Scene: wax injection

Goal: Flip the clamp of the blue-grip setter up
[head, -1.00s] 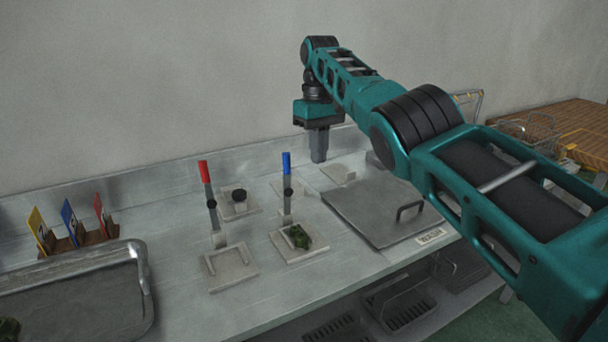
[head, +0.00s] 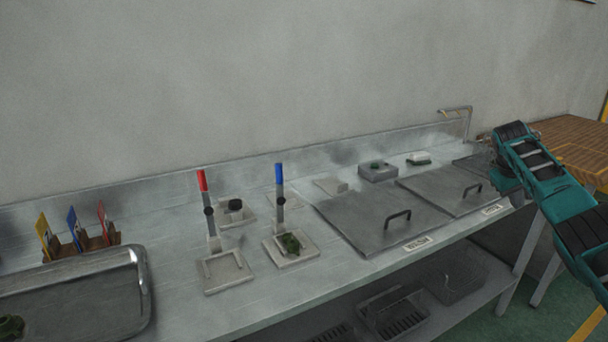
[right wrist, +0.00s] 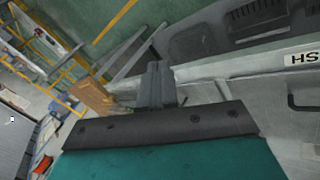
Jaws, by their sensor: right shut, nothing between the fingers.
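The blue-grip setter (head: 280,202) stands on the bench in the middle of the head view. Its handle, with a blue grip (head: 279,173) on top, points straight up. A dark green piece (head: 290,242) sits on its pale base plate (head: 280,260). My right gripper (right wrist: 158,70) is shut and empty in the right wrist view. In the head view my right arm is at the far right, well away from the setter, and its fingertips are hard to make out. My left gripper is not in view.
A red-grip setter (head: 209,212), also upright, stands left of the blue one. Card holders and a metal tray (head: 140,260) lie further left. Two lidded basins with handles (head: 397,217) are to the right. The space around the blue-grip setter is clear of my arms.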

